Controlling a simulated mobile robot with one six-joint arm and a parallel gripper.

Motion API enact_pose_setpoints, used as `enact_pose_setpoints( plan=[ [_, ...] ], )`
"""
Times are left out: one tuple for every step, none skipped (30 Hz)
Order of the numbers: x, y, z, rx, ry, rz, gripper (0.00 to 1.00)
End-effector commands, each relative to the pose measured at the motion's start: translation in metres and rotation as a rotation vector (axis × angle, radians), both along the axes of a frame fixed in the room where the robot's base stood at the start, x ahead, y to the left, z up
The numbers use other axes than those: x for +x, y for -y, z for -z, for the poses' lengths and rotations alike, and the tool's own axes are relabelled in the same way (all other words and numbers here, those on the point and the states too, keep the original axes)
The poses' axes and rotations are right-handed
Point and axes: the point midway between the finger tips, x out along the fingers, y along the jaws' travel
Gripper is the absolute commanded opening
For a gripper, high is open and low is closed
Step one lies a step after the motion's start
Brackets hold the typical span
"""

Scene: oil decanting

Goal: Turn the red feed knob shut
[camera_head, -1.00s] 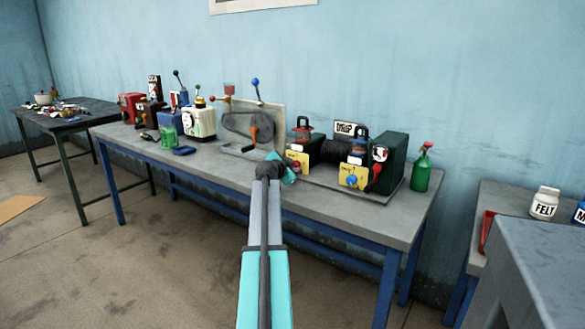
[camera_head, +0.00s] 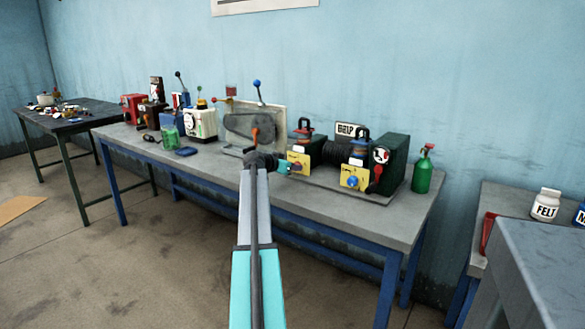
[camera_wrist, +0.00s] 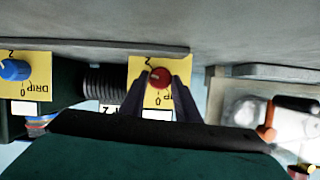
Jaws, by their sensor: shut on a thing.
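The red feed knob (camera_wrist: 160,77) sits on a yellow plate (camera_wrist: 136,68) with a 2 and a 0 marked around it in the wrist view. My gripper (camera_wrist: 160,84) has one finger on each side of the knob and is shut on it. The plate's lower lettering is mostly hidden by the fingers. In the head view my gripper (camera_head: 285,167) is at the left yellow plate (camera_head: 300,159) on the bench front, and the knob is hard to make out there.
A blue knob (camera_wrist: 14,70) on another yellow plate marked DRIP stands beside it, also in the head view (camera_head: 353,182). A black ribbed cylinder (camera_wrist: 104,82) lies between. An orange-handled crank (camera_wrist: 268,122) is close on the other side. A green bottle (camera_head: 422,172) stands at the bench's right end.

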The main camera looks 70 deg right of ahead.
Motion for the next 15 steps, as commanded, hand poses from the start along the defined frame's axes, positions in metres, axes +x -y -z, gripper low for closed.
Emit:
enact_pose_setpoints(
  plan=[
    [0.0042,0.0043,-0.0036,0.004,-0.044,-0.007,0.07],
    [0.0045,0.0044,-0.0035,0.011,-0.071,-0.007,0.07],
    [0.0048,0.0048,-0.0039,0.020,-0.109,-0.007,0.07],
    [0.0049,0.0049,-0.0038,0.028,-0.136,-0.006,0.07],
    [0.0051,0.0051,-0.0038,0.034,-0.163,-0.007,0.07],
    [0.0054,0.0054,-0.0041,0.043,-0.201,-0.007,0.06],
    [0.0058,0.0054,-0.0039,0.052,-0.228,-0.007,0.06],
    [0.0062,0.0055,-0.0041,0.058,-0.256,-0.007,0.07],
    [0.0068,0.0057,-0.0041,0.067,-0.292,-0.007,0.07],
    [0.0072,0.0056,-0.0040,0.075,-0.321,-0.007,0.07],
    [0.0075,0.0057,-0.0041,0.081,-0.348,-0.007,0.07],
    [0.0080,0.0059,-0.0039,0.091,-0.385,-0.008,0.07],
    [0.0081,0.0059,-0.0037,0.099,-0.413,-0.007,0.07],
    [0.0082,0.0061,-0.0036,0.105,-0.441,-0.007,0.07],
    [0.0086,0.0063,-0.0031,0.115,-0.477,-0.007,0.07]
  ],
)
